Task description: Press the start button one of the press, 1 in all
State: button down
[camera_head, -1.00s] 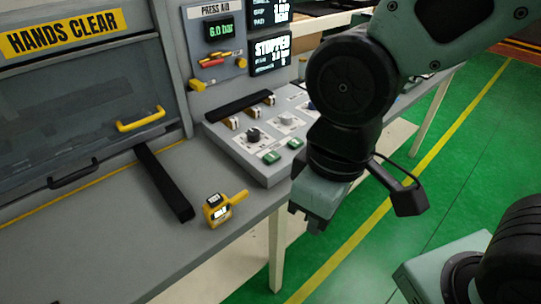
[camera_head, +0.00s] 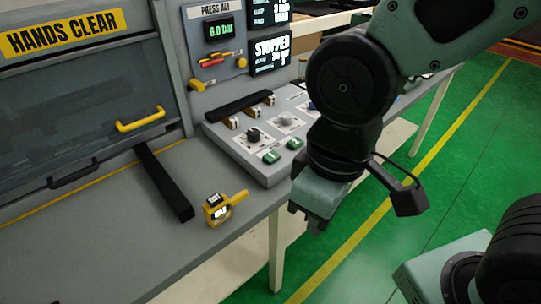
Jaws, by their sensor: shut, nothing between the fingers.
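The press control panel (camera_head: 226,146) is a sloped grey box on the bench. Near its front edge are two green buttons, one on the left (camera_head: 271,157) and one on the right (camera_head: 295,143). Their labels are too small to read, so I cannot tell which one is the start button of the press. My gripper (camera_head: 305,221) points down beyond the bench's right edge, in front of and to the right of the panel. It is shut and empty, touching nothing. My arm hides the panel's right end.
A yellow handheld device (camera_head: 223,207) lies on the bench. A black bar (camera_head: 166,184) lies left of the panel. The press guard (camera_head: 85,115) has a yellow handle (camera_head: 141,120). A screen (camera_head: 271,50) reads "STOPPED". The green floor right of the bench is mostly clear.

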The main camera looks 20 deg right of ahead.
aim_at(272, 157)
jog(key=j+z, duration=0.25)
jog(key=z, duration=0.2)
jog(key=j+z, duration=0.35)
jog(key=z, duration=0.15)
jog(key=j+z, duration=0.3)
jog(key=z, duration=0.15)
